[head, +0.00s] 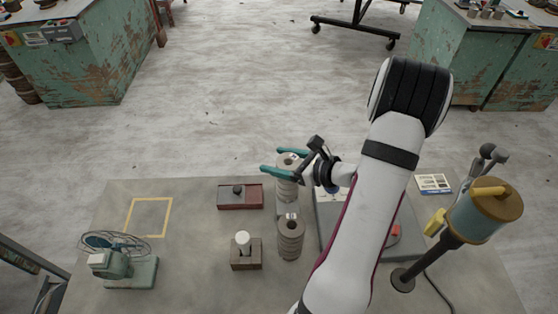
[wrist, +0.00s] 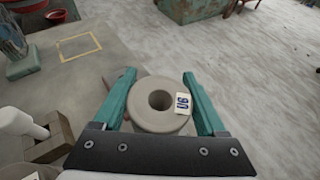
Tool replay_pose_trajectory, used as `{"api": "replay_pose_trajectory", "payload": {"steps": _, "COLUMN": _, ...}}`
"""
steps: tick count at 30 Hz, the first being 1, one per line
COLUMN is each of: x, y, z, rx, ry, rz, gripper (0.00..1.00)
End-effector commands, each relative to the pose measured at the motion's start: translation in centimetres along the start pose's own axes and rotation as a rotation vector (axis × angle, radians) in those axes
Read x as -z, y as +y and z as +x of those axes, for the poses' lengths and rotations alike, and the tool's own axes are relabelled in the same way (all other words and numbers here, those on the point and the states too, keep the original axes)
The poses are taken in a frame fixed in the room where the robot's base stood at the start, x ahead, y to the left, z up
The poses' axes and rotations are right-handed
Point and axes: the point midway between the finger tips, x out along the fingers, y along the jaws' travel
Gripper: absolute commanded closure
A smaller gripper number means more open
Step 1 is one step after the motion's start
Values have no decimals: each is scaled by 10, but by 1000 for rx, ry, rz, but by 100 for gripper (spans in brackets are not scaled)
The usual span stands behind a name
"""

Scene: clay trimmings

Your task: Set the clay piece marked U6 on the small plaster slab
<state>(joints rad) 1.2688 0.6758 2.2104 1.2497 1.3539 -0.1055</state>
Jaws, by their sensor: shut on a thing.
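My gripper (head: 272,160) has its teal fingers on either side of a thick grey clay ring (wrist: 160,104) with a round hole. A white tag on the ring reads U6, turned in the wrist view. I cannot make out the small plaster slab with certainty; my arm hides part of the table's right side.
A red tray with a dark knob (head: 240,196) and a wooden block with a white peg (head: 245,250) stand left of the stacks. A yellow outlined square (head: 150,217) is empty. A green-based device (head: 130,265) is front left, a lamp-like stand (head: 484,220) right.

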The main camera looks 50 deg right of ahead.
Motion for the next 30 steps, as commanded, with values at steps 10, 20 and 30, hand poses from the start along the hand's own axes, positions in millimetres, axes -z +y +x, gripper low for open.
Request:
{"api": "replay_pose_trajectory", "payload": {"steps": 10, "x": 2, "y": 0, "z": 1, "rx": 0, "ry": 0, "rz": 0, "gripper": 21}}
{"api": "replay_pose_trajectory", "payload": {"steps": 20, "x": 1, "y": 0, "z": 1, "rx": 0, "ry": 0, "rz": 0, "gripper": 0}}
{"api": "replay_pose_trajectory", "payload": {"steps": 30, "x": -1, "y": -1, "z": -62, "rx": 5, "ry": -1, "rz": -1, "gripper": 0}}
